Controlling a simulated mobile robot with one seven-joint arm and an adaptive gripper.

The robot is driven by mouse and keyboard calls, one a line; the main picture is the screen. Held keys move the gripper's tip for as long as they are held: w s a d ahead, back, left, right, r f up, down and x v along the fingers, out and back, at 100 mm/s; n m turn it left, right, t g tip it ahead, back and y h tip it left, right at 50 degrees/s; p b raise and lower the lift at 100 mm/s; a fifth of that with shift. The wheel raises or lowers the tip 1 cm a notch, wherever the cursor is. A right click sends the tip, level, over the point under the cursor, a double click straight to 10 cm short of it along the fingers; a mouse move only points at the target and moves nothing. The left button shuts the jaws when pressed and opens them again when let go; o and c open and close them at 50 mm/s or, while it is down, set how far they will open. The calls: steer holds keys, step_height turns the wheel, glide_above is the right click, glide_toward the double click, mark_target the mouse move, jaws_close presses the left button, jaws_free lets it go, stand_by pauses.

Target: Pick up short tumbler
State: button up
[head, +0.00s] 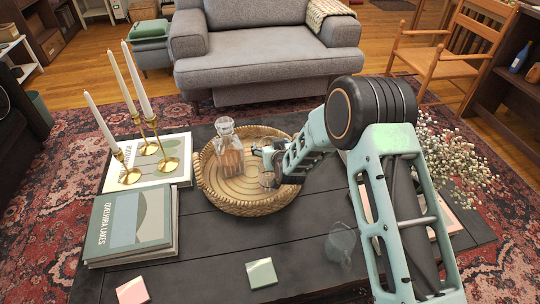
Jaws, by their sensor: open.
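A small clear glass that looks like the short tumbler (267,180) stands in the round woven tray (204,187), partly hidden by my gripper. My gripper (264,164) is open and reaches into the tray from the right, right at this glass. I cannot tell whether the fingers touch it or are around it. Another clear glass vessel (341,243) is on the dark table, outside the tray at the lower right.
Brass candlesticks (131,175) with white candles stand on a book at the table's left. A green book stack (131,227) lies in front. Two coasters (262,273) are near the front edge. White flowers (455,150) are at the right. A grey armchair (262,60) stands behind.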

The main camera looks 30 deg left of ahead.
steer(key=shift+c, duration=0.5)
steer(key=c, duration=1.8)
steer(key=shift+r, duration=0.1)
steer(key=shift+r+p, duration=0.3)
steer(key=shift+r, duration=0.25)
steer(key=s+d+r+p, duration=0.1)
steer(key=s+r+p, duration=0.4)
steer(key=s+r, duration=0.7)
steer(key=shift+s, duration=0.95)
